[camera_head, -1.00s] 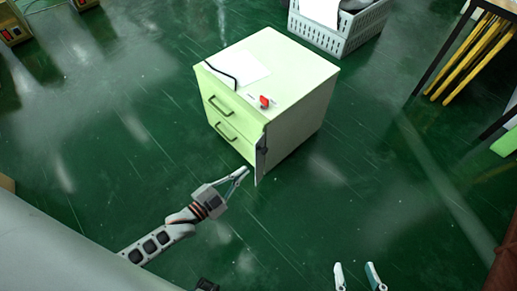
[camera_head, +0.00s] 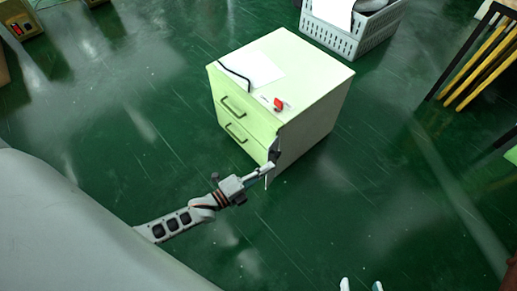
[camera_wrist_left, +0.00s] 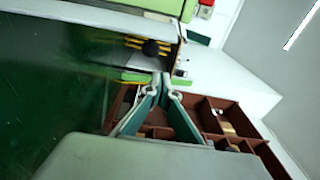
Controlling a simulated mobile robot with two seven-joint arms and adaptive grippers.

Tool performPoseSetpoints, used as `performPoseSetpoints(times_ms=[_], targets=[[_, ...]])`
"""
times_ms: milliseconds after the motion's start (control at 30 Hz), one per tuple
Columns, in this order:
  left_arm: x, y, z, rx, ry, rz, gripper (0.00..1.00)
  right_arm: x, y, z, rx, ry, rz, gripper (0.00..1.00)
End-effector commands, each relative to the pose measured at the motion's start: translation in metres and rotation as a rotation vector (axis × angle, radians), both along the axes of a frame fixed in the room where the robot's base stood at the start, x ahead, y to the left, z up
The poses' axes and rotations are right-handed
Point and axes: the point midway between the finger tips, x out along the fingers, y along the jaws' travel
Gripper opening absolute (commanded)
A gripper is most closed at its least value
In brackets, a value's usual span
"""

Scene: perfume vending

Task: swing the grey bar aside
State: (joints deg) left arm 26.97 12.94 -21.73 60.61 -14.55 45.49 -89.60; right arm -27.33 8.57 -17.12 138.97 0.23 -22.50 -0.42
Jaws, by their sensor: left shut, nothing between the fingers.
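A pale green drawer cabinet (camera_head: 315,110) stands on the floor, with two handled drawers on its left-facing front. The grey bar (camera_head: 275,149) is upright at the cabinet's near front corner; its lower part is partly hidden by my left gripper. My left gripper (camera_head: 267,169) is shut and empty, its fingertips at the bar's lower part; I cannot tell whether they touch. In the left wrist view the fingertips (camera_wrist_left: 161,80) are together, and the bar cannot be made out. My right gripper (camera_head: 361,285) shows only its two fingertips, apart, at the bottom edge, away from the cabinet.
A paper sheet, a black cable and a red item (camera_head: 279,104) lie on the cabinet top. A grey crate (camera_head: 345,40) stands behind it. A rack with yellow bars (camera_head: 480,62) is at the right. Green floor around the cabinet is clear.

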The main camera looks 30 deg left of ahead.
Motion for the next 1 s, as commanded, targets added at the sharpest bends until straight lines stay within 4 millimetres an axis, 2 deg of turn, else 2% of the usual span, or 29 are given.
performPoseSetpoints(times_ms=[200, 300, 500, 1000], targets=[[0.037, -0.018, -0.004, 0.0, 0.004, 0.0, 0.0, 0.007, 0.007, 0.009, 0.031, -0.021, -0.004, 0.4], [0.037, 0.001, -0.003, 0.005, 0.004, 0.0, 0.0, 0.01, 0.007, 0.014, 0.039, -0.032, -0.011, 0.4], [0.039, 0.018, -0.001, 0.001, 0.003, -0.001, 0.0, 0.01, 0.007, 0.014, 0.044, -0.029, -0.016, 0.4], [0.04, 0.028, -0.003, 0.001, 0.004, 0.001, 0.0, 0.007, 0.007, 0.009, 0.044, -0.018, -0.013, 0.4]])
